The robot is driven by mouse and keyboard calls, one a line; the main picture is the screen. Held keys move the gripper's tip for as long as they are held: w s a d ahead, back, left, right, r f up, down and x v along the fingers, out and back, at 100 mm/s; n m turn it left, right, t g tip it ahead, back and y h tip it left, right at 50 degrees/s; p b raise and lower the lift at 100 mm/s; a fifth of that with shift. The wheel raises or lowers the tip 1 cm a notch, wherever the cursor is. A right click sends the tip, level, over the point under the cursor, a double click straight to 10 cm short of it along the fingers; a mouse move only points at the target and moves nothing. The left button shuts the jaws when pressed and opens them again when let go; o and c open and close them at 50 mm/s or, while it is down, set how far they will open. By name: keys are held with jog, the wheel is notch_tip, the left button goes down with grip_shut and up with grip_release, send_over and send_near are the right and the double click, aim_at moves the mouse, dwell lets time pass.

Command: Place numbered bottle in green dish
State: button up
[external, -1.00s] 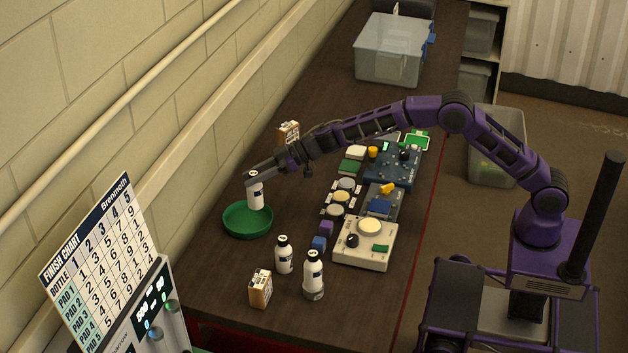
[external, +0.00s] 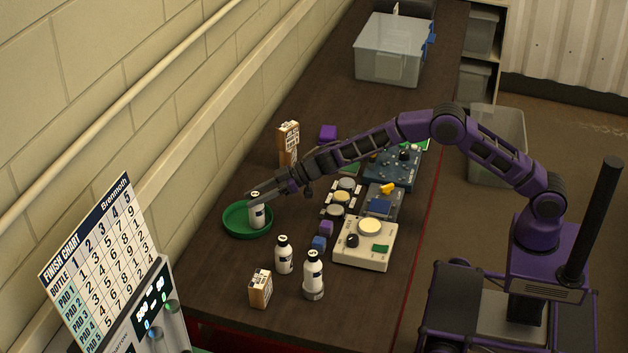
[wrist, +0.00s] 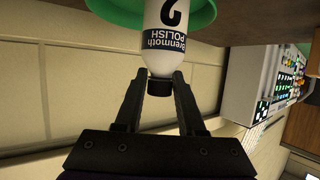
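The white numbered bottle (external: 257,214) with a dark label and black cap stands upright within the rim of the round green dish (external: 232,226). I cannot tell for sure whether its base rests on the dish floor. My gripper (external: 257,196) is at its top, with the fingers closed on the black cap. In the wrist view the fingers (wrist: 160,82) sit on both sides of the cap, and the bottle (wrist: 170,50) reads "Brenmoth POLISH" with a large digit, seemingly 2, partly cut off. The green dish (wrist: 112,12) shows behind it.
Two similar bottles (external: 284,256) (external: 313,270) stand nearer the front, beside a small box (external: 260,289). A taller box (external: 289,144) stands by the wall. Blocks, pads and a cream device (external: 365,255) lie to the right. A clear bin (external: 388,60) stands far back.

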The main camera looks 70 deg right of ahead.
jog(key=o, duration=0.3)
jog(key=shift+r, duration=0.1)
jog(key=shift+r, duration=0.15)
jog(key=v, duration=1.2)
